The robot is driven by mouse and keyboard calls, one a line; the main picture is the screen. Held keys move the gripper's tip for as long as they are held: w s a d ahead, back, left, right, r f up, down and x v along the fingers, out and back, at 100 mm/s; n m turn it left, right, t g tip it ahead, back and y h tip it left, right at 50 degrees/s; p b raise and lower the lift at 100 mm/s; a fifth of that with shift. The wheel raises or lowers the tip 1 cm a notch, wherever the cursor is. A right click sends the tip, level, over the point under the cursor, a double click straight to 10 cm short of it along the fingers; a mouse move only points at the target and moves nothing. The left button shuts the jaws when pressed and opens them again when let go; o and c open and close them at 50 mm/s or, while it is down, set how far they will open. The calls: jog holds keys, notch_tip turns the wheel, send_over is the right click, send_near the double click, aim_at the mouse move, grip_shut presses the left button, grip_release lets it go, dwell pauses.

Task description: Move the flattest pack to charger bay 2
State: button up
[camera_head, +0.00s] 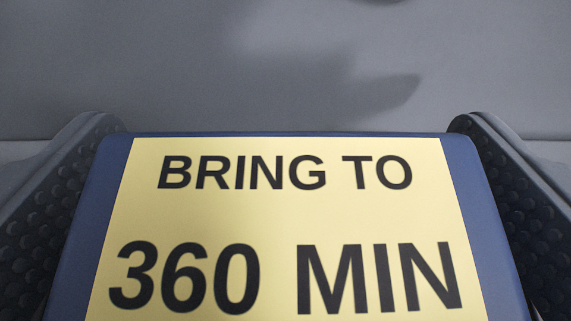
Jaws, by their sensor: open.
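A blue pack (482,225) with a pale yellow label (280,220) fills the lower middle of the head camera view. The label reads "BRING TO" and "360 MIN"; the lower part of the pack is cut off by the frame edge. My gripper (284,124) is open around the pack, with one dark studded finger beside its left side and one beside its right. The fingers look very close to the pack's sides; I cannot tell whether they touch it. I cannot tell the pack's charge. Charger bay 2 is not in view.
A plain grey surface (150,60) lies beyond the pack, with soft shadows across it. A small dark shape (380,1) is cut off at the top edge. No other object shows clearly.

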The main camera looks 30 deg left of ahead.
jog(key=p+v, duration=0.1)
jog(key=v, duration=1.1)
jog(key=shift+p, duration=0.3)
jog(key=w+d+r+m+t+h, duration=0.1)
jog(key=d+r+h, duration=0.1)
jog(key=d+r, duration=0.5)
jog(key=d+r+m+t+h, duration=0.2)
jog(key=r+h, duration=0.1)
jog(key=r, duration=0.8)
jog(key=w+d+r+m+t+h, duration=0.1)
jog(key=d+r+h, duration=0.1)
jog(key=d+r, duration=0.5)
jog(key=s+a+r+m, duration=0.1)
jog(key=s+r, duration=0.6)
jog(key=r, duration=0.3)
jog(key=s+a+r+m, duration=0.1)
jog(key=s+r, duration=0.7)
jog(key=r, duration=0.2)
jog(key=shift+a+m, duration=0.35)
jog(key=shift+m, duration=0.05)
jog(key=shift+w, duration=0.1)
